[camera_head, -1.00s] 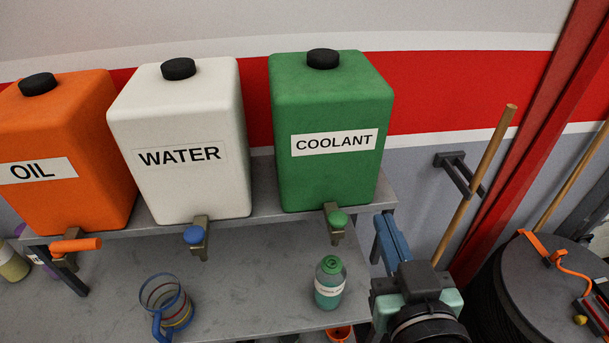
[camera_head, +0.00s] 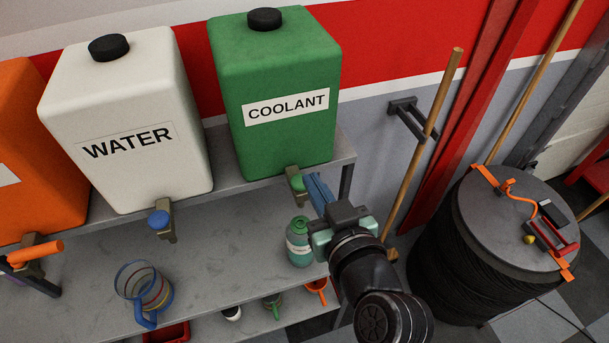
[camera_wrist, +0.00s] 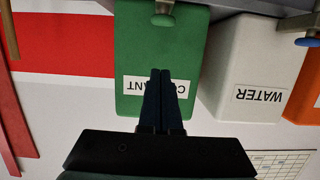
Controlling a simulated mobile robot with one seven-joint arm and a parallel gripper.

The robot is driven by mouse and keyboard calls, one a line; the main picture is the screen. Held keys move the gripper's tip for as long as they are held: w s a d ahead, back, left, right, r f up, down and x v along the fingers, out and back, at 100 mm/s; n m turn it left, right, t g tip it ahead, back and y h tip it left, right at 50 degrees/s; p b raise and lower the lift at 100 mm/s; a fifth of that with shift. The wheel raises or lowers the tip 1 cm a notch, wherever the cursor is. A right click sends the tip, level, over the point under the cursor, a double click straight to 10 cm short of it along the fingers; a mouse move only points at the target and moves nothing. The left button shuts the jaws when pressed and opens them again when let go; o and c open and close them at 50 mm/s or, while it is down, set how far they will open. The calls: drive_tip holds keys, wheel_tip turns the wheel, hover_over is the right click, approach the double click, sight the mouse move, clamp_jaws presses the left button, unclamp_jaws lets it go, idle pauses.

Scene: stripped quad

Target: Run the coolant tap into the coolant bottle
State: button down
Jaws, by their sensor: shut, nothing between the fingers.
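The green coolant tank (camera_head: 275,90) stands on the raised shelf. Its tap (camera_head: 296,181) with a green knob is at the tank's front lower edge. In the wrist view, which is upside down, the tap knob (camera_wrist: 163,19) is at the top, beyond my fingertips. The teal coolant bottle (camera_head: 298,245) has a green top and stands upright on the lower bench, roughly below the tap. My gripper (camera_head: 310,178) is shut and empty, its blue fingers close beside the tap's right side. I cannot tell if they touch it. My fingers (camera_wrist: 160,74) overlap the tank's label in the wrist view.
The white water tank (camera_head: 130,120) with its blue tap and an orange tank (camera_head: 35,150) stand to the left. A clear jug (camera_head: 142,290) is on the bench. A broom handle (camera_head: 425,150) and a black drum (camera_head: 480,250) are at right.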

drive_tip(key=p, duration=0.2)
hover_over(303, 188)
drive_tip(key=shift+s+d+f, duration=0.1)
drive_tip(key=shift+s+f, duration=0.05)
drive_tip(key=shift+f, duration=1.2)
drive_tip(key=shift+s+d+f, duration=0.1)
drive_tip(key=shift+s+f, duration=0.05)
drive_tip(key=shift+f, duration=1.2)
drive_tip(key=shift+f, duration=0.1)
drive_tip(key=f+b, duration=0.1)
drive_tip(key=b, duration=0.1)
drive_tip(key=shift+a+f+b, duration=0.1)
drive_tip(key=shift+f+b, duration=0.3)
drive_tip(key=shift+r, duration=0.1)
idle(2.4)
